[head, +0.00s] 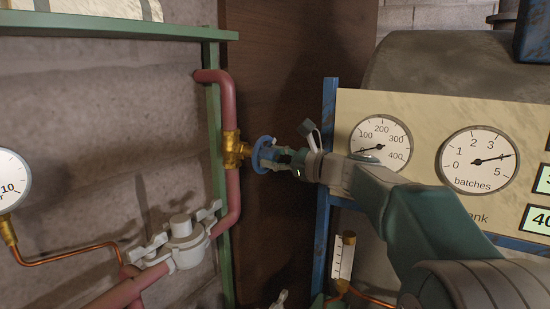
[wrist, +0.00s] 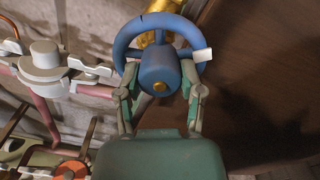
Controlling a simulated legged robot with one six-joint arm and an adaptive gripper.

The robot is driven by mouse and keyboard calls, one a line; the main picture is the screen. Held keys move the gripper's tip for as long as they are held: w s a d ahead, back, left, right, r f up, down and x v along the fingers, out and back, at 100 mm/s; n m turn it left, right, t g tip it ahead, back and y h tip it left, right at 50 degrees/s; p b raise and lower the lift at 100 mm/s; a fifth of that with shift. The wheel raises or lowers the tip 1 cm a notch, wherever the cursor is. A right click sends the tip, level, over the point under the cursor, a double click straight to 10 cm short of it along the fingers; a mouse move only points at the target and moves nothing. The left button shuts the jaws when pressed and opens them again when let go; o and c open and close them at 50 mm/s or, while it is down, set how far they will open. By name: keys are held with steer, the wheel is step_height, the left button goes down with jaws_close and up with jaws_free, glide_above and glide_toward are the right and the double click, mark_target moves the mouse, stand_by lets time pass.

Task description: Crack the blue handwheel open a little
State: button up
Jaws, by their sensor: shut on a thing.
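The blue handwheel (head: 263,154) sits on a brass valve (head: 235,150) in the red vertical pipe, left of centre in the head view. In the wrist view the handwheel (wrist: 187,32) fills the upper middle, with a round blue hub and a white tag on its rim at right. My gripper (head: 284,157) reaches in from the right; in the wrist view my gripper (wrist: 161,92) has one finger on each side of the hub, shut on it. The brass valve is mostly hidden behind the wheel in the wrist view.
A grey clamped fitting (head: 185,243) is on the pink pipe at lower left. A cream panel (head: 430,125) with two dials stands behind my arm at right. A green shelf (head: 110,25) juts out at upper left. A dark brown board (head: 285,75) lies behind the wheel.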

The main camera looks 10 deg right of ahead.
steer(key=shift+n, duration=1)
steer(key=o, duration=1.1)
steer(key=shift+w+f, duration=0.1)
steer(key=shift+o, duration=0.3)
steer(key=shift+w+a, duration=0.1)
steer(key=shift+a, duration=0.05)
steer(key=v, duration=1.2)
